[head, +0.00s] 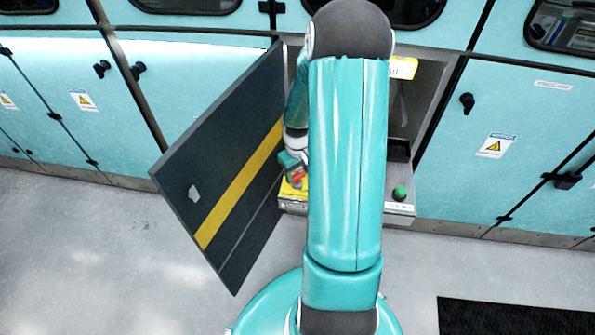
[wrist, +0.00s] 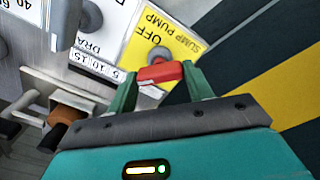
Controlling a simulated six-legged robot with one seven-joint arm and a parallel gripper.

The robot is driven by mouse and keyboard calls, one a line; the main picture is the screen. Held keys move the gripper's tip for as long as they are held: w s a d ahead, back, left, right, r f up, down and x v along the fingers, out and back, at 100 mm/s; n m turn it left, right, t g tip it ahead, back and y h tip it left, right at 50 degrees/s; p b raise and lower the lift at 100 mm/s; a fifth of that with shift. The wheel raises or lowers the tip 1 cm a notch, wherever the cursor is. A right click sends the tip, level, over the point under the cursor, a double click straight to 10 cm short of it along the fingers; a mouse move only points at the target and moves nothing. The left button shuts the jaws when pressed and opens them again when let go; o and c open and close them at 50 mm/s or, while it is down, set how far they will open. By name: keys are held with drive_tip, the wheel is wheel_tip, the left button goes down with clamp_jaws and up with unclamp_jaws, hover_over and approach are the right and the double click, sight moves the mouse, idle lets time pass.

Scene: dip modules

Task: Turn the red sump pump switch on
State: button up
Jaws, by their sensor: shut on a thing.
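The red sump pump switch (wrist: 160,72) sits on a yellow plate (wrist: 150,42) that reads "SUMP PUMP" and "OFF". My gripper (wrist: 161,70) has its two green fingers on either side of the red switch and is shut on it. In the head view, a bit of the red switch (head: 298,178) shows beside my gripper (head: 291,165), above the panel's front edge. My arm covers much of the panel there. The word "OFF" is close to the switch; its "ON" mark is not visible.
An open dark door (head: 225,175) with a yellow stripe stands close left of my gripper. A green knob (head: 400,193) is on the panel's right. In the wrist view, a white dial plate (wrist: 100,45) and a brown-orange cylinder (wrist: 68,114) are to the left.

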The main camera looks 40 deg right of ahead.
sight(297, 173)
drive_tip(key=n, duration=0.4)
drive_tip(key=shift+n, duration=0.3)
drive_tip(key=n, duration=0.4)
drive_tip(key=shift+n, duration=0.3)
drive_tip(key=o, duration=1)
drive_tip(key=shift+r, duration=0.1)
wheel_tip(297, 173, up, 14)
drive_tip(key=shift+f, duration=0.15)
